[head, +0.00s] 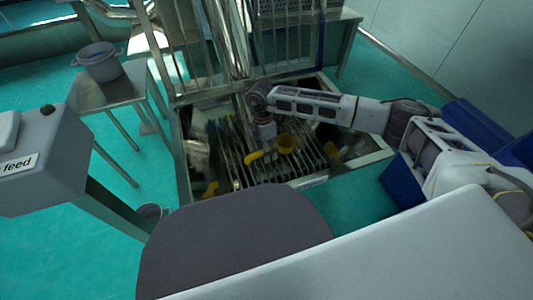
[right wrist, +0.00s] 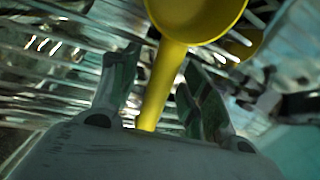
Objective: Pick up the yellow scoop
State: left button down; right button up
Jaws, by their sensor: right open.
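The fingers are open, one on each side of the handle. My right gripper also shows in the head view (head: 268,146), reaching down at the scoop. My left gripper is not in view.
Metal rails stand behind the sieve. A side table (head: 118,92) with a grey pot (head: 98,62) is at the left. A grey box marked "feed" (head: 45,150) is nearer. Blue bins (head: 475,130) stand at the right. Another yellow piece (right wrist: 246,42) shows behind the scoop.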

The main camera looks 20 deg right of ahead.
jog(key=shift+f, duration=0.15)
dwell(0.3)
grip_shut()
